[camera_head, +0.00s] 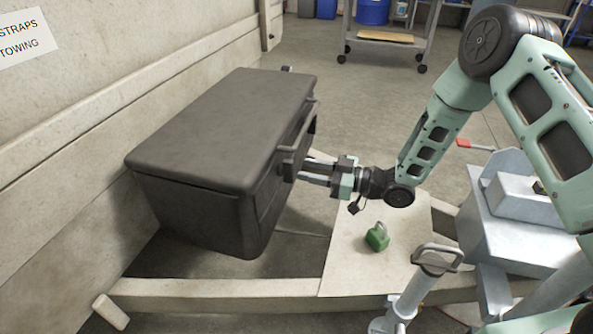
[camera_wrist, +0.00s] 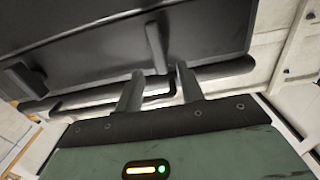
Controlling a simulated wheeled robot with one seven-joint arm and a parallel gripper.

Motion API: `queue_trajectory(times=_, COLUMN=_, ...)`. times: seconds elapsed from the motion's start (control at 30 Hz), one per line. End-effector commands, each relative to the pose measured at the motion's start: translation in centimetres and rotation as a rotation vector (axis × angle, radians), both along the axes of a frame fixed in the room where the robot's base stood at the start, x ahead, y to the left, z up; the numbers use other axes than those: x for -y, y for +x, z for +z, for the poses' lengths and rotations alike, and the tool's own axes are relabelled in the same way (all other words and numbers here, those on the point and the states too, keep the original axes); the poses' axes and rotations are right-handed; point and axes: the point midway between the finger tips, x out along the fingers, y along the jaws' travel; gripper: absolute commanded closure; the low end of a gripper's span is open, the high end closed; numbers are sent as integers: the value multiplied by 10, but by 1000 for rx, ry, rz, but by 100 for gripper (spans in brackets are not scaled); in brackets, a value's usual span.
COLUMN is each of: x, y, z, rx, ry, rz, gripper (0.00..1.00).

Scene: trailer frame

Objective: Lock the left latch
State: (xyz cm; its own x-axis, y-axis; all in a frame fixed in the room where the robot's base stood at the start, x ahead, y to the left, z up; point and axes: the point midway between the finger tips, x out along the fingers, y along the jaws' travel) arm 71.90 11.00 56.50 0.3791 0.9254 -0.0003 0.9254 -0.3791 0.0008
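A long dark box (camera_head: 215,125) with its lid down stands beside the trailer wall. Its front face fills the top of the wrist view (camera_wrist: 80,40). A dark handle bar (camera_head: 302,128) runs along that front; it also shows in the wrist view (camera_wrist: 225,68). A short upright latch-like bar (camera_wrist: 156,46) is on the face just beyond my fingertips, roughly in line with the gap between them. A second block-like latch piece (camera_wrist: 22,80) is at the left. My gripper (camera_head: 303,171) is open at the box's near front part, with nothing seen between its fingers (camera_wrist: 159,80). Contact cannot be told.
A green padlock (camera_head: 377,237) lies on the pale board (camera_head: 350,272) below my gripper. A grey metal coupler and jack (camera_head: 410,285) stand at the lower right. The trailer wall (camera_head: 75,115) closes off the left side. A cart (camera_head: 390,40) stands on open floor behind.

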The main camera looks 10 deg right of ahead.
Motion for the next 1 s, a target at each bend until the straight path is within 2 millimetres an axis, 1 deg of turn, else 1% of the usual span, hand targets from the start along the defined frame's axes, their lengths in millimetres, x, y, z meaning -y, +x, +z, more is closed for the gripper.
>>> queue_trajectory(times=0.03, x=-9, y=3, z=-1, rx=2, ry=1, rz=3, gripper=62)
queue_trajectory(times=0.1, x=-18, y=7, z=-1, rx=1, ry=2, rz=2, gripper=62)
queue_trajectory(times=0.23, x=-30, y=12, z=-1, rx=1, ry=1, rz=1, gripper=62)
queue_trajectory(times=0.4, x=-37, y=15, z=0, rx=0, ry=1, rz=0, gripper=62)
queue_trajectory(times=0.63, x=-37, y=15, z=0, rx=-1, ry=1, rz=-1, gripper=62)
queue_trajectory(times=0.67, x=-37, y=15, z=0, rx=-1, ry=1, rz=-1, gripper=67)
queue_trajectory(times=0.7, x=-37, y=15, z=0, rx=-1, ry=1, rz=-1, gripper=78)
queue_trajectory(times=0.77, x=-37, y=15, z=0, rx=-1, ry=1, rz=-1, gripper=95)
queue_trajectory(times=0.8, x=-36, y=15, z=0, rx=-1, ry=0, rz=-1, gripper=100)
queue_trajectory(times=1.0, x=-36, y=15, z=0, rx=-5, ry=2, rz=-1, gripper=100)
